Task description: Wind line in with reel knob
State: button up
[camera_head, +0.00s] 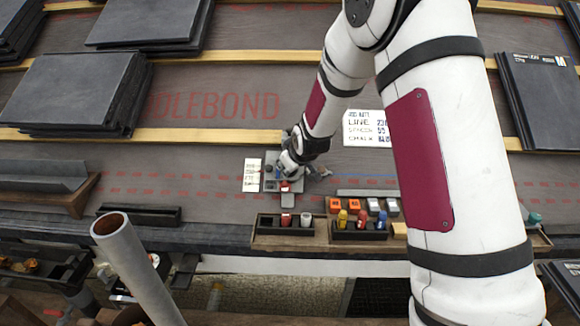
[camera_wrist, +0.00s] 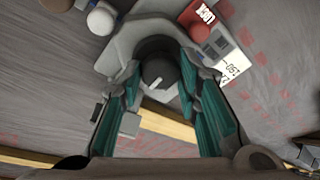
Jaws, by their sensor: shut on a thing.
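The reel device (camera_head: 298,184) is a grey body on the dark roof underlay, mostly hidden under my gripper in the head view. In the wrist view its grey housing (camera_wrist: 118,52) surrounds a dark round knob (camera_wrist: 157,73) with a white mark. My gripper (camera_wrist: 158,80) has its teal-padded fingers on both sides of this knob and is shut on it. In the head view my gripper (camera_head: 287,163) is lowered onto the device. A thin blue line (camera_head: 350,175) runs right from near the device across the underlay.
A red labelled block (camera_wrist: 197,17) and a pale round knob (camera_wrist: 100,20) sit close to the fingers. A white card (camera_head: 251,175) lies left of the device. Small trays (camera_head: 285,240) stand in front. Slate stacks (camera_head: 75,90) lie at the back left. A wooden batten (camera_head: 215,137) runs behind.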

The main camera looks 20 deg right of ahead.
jog(key=o, duration=1.1)
jog(key=v, duration=1.2)
